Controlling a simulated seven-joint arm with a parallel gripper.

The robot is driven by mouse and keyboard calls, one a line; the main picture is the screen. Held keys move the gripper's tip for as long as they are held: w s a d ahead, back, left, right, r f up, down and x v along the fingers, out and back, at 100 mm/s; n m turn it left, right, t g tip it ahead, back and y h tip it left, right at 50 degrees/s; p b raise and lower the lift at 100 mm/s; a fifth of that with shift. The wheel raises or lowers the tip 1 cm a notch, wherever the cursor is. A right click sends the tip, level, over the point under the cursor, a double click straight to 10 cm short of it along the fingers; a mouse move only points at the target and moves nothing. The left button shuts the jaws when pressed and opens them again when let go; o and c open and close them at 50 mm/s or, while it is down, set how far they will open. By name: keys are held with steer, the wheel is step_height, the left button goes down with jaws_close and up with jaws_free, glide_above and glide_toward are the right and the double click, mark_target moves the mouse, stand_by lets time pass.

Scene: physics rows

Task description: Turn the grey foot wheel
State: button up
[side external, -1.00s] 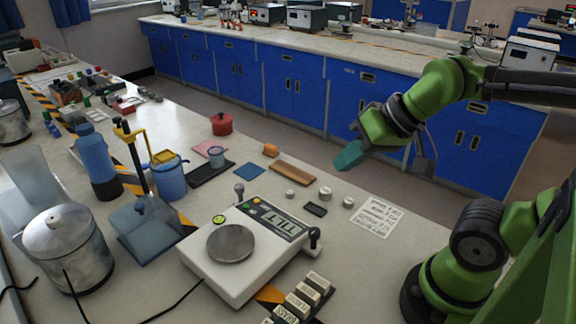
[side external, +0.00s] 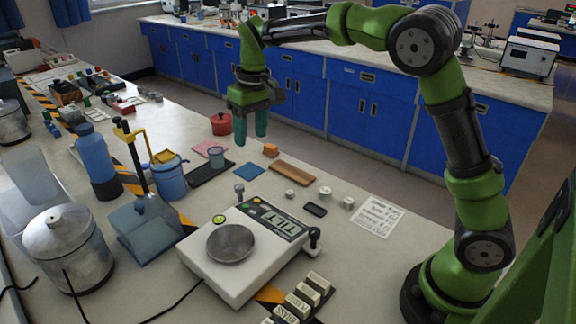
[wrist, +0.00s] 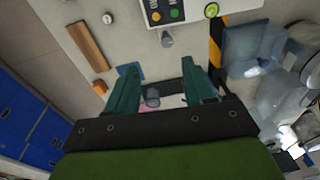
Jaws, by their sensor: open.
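A white balance (side external: 215,282) with a round grey pan (side external: 230,243) and a display stands on the bench. A small grey wheel (side external: 239,189), which looks like the foot wheel, sticks out at its back left corner. It also shows in the wrist view (wrist: 167,39), just off the balance's edge. A black knob (side external: 315,237) is at the balance's right corner. My gripper (side external: 251,138) is open and empty, with teal fingers pointing down. It hangs above the bench, beyond the grey wheel and apart from it. In the wrist view the wheel lies ahead of the fingertips (wrist: 162,66).
A grey cup (side external: 216,157) stands on a black tray behind the balance. A blue pad (side external: 249,171), orange block (side external: 270,150), wooden strip (side external: 293,173) and red pot (side external: 221,124) lie near my gripper. A blue container (side external: 171,179) and yellow-handled stand are left.

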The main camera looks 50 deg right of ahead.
mark_target(239, 186)
steer(key=shift+w+a+r+n+g, duration=0.55)
steer(key=shift+w+a+n, duration=0.6)
steer(key=shift+w, duration=0.75)
steer(key=shift+h, duration=0.3)
steer(key=f, duration=1.6)
steer(key=shift+d+f, duration=0.1)
steer(key=shift+d, duration=0.1)
jaws_close()
